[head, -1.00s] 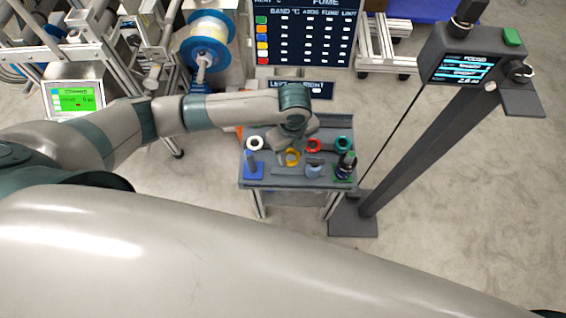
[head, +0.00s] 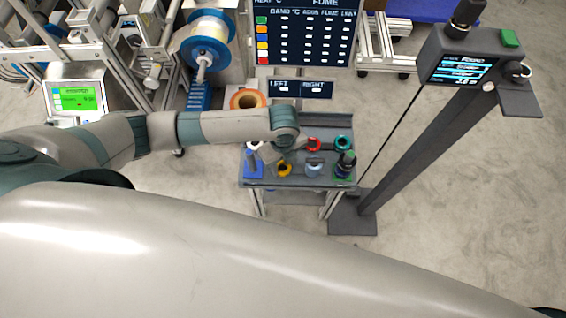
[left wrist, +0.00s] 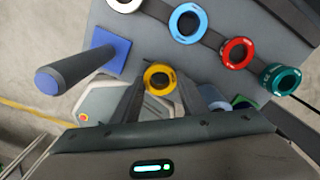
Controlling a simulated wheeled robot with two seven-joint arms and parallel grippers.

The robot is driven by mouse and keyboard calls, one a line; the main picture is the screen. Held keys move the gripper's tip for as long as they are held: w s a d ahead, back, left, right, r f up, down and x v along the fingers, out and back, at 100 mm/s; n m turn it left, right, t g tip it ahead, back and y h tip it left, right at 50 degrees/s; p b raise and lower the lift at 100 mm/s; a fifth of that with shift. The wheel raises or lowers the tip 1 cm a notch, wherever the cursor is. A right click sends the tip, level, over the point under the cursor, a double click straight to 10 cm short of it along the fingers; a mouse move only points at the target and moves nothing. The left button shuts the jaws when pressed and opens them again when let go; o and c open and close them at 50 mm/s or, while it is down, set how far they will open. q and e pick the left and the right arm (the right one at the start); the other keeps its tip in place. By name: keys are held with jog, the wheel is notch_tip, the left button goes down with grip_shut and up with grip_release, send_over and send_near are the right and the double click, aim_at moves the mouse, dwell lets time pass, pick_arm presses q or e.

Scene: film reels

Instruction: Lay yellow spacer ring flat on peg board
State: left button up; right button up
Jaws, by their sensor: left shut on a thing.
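The yellow spacer ring (head: 280,171) is held by my left gripper (head: 285,163) near the board's front edge, between the blue-based peg and the middle peg. In the left wrist view the yellow ring (left wrist: 160,65) sits between the tips of the two fingers (left wrist: 159,80), its round hole facing the camera. The peg board (head: 297,182) is grey. A dark peg on a blue base (head: 252,172) stands at its left. A pale-blue-based peg (head: 314,171) and a green-based peg (head: 345,166) stand to the right. I cannot tell whether the ring touches the board. My right gripper is out of view.
White (left wrist: 124,5), blue (left wrist: 187,38), red (head: 313,150) and teal (head: 342,149) rings lie in a row behind the pegs. A LEFT/RIGHT sign (head: 300,88) stands behind the board. A dark post with a display (head: 465,69) rises at the right.

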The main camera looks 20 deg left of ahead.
pick_arm(q)
jog(key=shift+f, duration=0.25)
jog(key=o, duration=1)
jog(key=shift+o, duration=0.4)
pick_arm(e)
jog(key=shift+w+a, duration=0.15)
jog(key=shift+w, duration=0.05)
pick_arm(q)
jog(key=shift+r, duration=0.1)
notch_tip(320, 180, up, 12)
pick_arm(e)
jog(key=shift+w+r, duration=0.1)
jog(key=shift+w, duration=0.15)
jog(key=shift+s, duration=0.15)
